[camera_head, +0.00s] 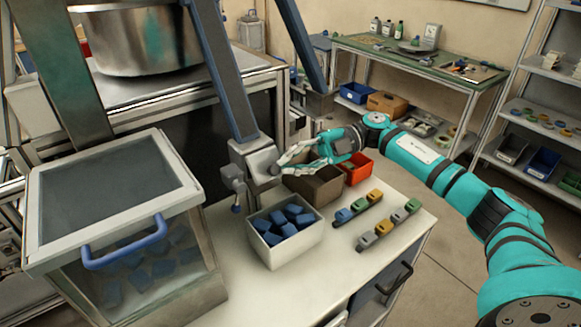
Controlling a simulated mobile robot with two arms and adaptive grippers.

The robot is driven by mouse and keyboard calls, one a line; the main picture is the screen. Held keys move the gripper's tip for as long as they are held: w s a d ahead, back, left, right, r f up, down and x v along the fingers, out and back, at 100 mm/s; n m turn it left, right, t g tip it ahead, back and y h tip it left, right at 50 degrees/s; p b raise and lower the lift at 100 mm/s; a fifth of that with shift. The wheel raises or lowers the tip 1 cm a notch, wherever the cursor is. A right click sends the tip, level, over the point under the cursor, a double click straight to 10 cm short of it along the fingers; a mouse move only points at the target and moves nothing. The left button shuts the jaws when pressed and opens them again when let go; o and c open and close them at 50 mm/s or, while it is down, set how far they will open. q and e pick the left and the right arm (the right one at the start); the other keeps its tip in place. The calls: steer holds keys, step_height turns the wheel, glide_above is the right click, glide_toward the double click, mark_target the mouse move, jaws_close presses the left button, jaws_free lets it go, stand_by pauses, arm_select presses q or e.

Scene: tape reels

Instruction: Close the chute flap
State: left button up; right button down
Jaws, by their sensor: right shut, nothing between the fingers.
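The blue-sided chute (223,70) slopes down to a grey block (240,153) at its lower end, above the light worktop. A pale plate that looks like the chute flap (262,160) is at the right face of this block. I cannot tell for sure whether it is fully closed. A small grey fitting (234,180) hangs below the block's left side. My right gripper (279,167) comes in from the right, with its fingers shut and empty, at or just beside the plate. Contact is not clear. My left gripper is not in view.
A white bin (284,252) of blue pieces stands below the chute end. A brown box (316,187) and a red bin (358,172) sit under my right gripper. A lidded case with a blue handle (125,246) stands left. Small coloured items (366,237) lie in rows at right.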

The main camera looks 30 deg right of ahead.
steer(key=f+n+b, duration=0.1)
steer(key=n+b, duration=0.1)
steer(key=b, duration=0.2)
steer(key=w+f+n+y+b, duration=0.1)
steer(key=f+n+b, duration=0.1)
steer(key=b, duration=0.3)
steer(key=shift+w+a+t, duration=0.1)
steer(key=shift+w+t, duration=0.05)
steer(key=shift+t, duration=0.15)
steer(key=shift+w+n+b, duration=0.35)
steer(key=shift+n+b, duration=0.75)
steer(key=shift+b, duration=0.05)
steer(key=shift+s, duration=0.15)
